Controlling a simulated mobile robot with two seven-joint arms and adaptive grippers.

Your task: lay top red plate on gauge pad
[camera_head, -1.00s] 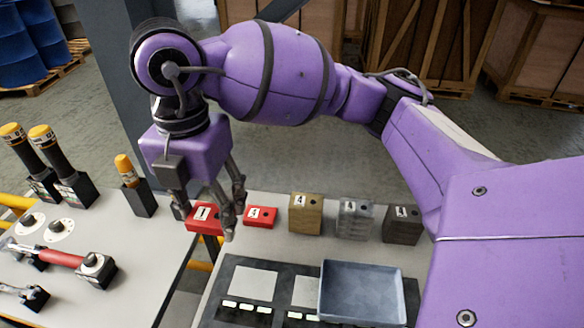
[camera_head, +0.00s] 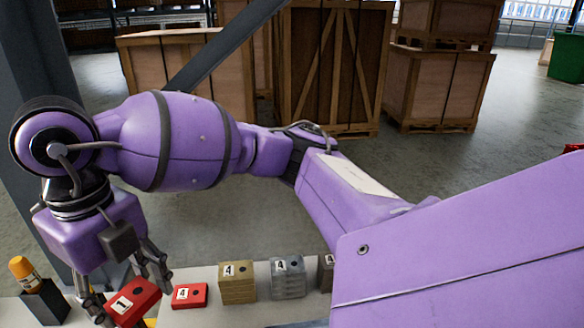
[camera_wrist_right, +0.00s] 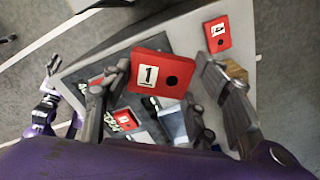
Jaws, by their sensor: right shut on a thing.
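A red plate (camera_head: 143,291) marked 1, with a dark hole, is between the fingers of my right gripper (camera_head: 130,302). The gripper is shut on it. In the right wrist view the same plate (camera_wrist_right: 158,72) shows face-on, tilted, above the table. A second red plate (camera_head: 189,296) marked 4 lies on the table just right of it; it also shows in the right wrist view (camera_wrist_right: 217,35). The gauge pad is out of the head view and I cannot pick it out surely in the wrist view. A purple and white arm end, seemingly my left gripper (camera_wrist_right: 46,103), shows small at left there.
A tan block (camera_head: 238,284) and a grey block (camera_head: 288,279) stand right of the red plate, with a darker one beyond.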

